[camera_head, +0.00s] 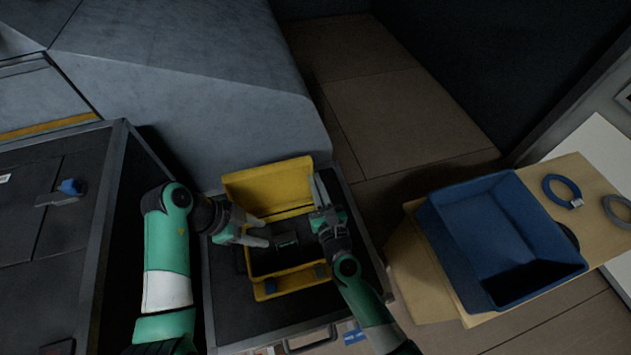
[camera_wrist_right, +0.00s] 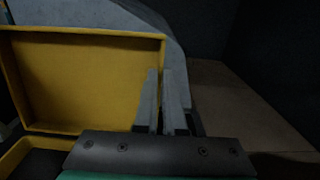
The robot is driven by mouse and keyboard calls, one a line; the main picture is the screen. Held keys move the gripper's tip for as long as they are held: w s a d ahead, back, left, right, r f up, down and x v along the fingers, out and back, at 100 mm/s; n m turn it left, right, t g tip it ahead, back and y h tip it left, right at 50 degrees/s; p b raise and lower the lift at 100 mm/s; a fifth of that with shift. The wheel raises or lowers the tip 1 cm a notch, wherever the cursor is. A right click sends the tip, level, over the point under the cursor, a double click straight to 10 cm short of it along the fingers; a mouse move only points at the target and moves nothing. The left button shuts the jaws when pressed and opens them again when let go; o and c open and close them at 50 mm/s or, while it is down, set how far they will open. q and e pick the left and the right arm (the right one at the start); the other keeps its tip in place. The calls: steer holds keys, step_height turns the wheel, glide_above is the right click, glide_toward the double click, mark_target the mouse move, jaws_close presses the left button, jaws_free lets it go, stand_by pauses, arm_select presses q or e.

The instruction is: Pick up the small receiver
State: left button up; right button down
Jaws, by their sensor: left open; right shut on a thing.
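The yellow case (camera_head: 268,183) stands open on a dark cart top, its lid raised at the back; the lid also shows in the right wrist view (camera_wrist_right: 85,80). A small dark device (camera_head: 287,241), apparently the small receiver, lies in the dark interior; its details are too dim to make out. My left gripper (camera_head: 265,232) is open and empty at the left of the case, its fingers pointing toward the device and apart from it. My right gripper (camera_head: 318,180) is shut at the lid's right edge, its fingers close together in the wrist view (camera_wrist_right: 160,72).
A blue bin (camera_head: 480,215) stands on a tan table at the right, with a blue cable ring (camera_head: 562,191) and a grey ring (camera_head: 618,210) beside it. A dark cabinet (camera_head: 60,230) stands at the left. Tan floor lies open behind the case.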

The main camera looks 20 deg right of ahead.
arm_select(q)
steer(key=shift+o, duration=0.3)
steer(key=o, duration=0.7)
steer(key=shift+o, duration=0.2)
